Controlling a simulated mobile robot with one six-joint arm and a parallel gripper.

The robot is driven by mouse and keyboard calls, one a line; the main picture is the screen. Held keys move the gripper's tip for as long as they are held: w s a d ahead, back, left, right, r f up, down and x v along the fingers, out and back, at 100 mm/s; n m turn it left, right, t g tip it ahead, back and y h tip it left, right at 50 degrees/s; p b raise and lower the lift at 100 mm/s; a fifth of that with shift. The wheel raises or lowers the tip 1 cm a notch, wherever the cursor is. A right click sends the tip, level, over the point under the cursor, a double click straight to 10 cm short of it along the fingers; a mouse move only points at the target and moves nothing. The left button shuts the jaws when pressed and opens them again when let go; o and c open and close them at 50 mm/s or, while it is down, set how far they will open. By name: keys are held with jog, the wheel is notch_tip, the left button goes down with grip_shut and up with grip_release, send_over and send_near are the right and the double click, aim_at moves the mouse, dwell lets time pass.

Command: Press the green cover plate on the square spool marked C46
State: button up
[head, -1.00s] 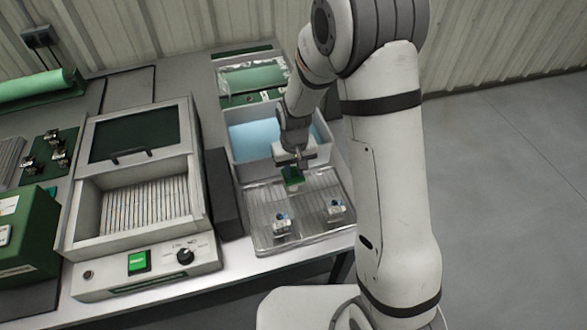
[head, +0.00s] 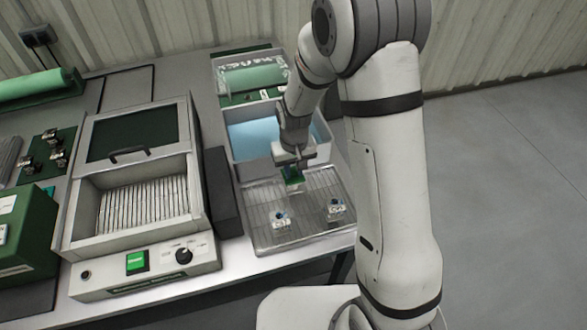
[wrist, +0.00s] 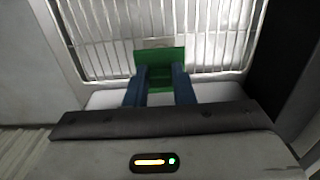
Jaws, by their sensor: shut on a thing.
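My gripper (head: 294,166) is shut on a green cover plate (head: 293,176) and holds it above the far part of the wire rack tray. In the wrist view the green plate (wrist: 160,62) sits between my two dark blue fingers (wrist: 160,85), above the rack's bars. Two small pale spools with bluish tops stand on the rack: a left spool (head: 281,220) and a right spool (head: 335,207). Their markings are too small to read, so I cannot tell which is C46. A pale shape shows just beyond the plate in the wrist view, partly hidden.
The wire rack tray (head: 262,237) lies at the bench's front right. A bin with blue liquid (head: 258,141) stands behind it. A dark block (head: 222,190) and a machine with a green switch (head: 137,262) stand to the left. More parts stand on a green mat (head: 36,168).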

jog(key=shift+f+b, duration=0.4)
jog(key=shift+b, duration=0.15)
dwell(0.6)
jog(key=o, duration=1.4)
jog(key=shift+o, duration=0.2)
notch_tip(320, 180, up, 8)
jog(key=p, duration=0.5)
jog(key=shift+c, duration=0.4)
grip_shut()
dwell(0.3)
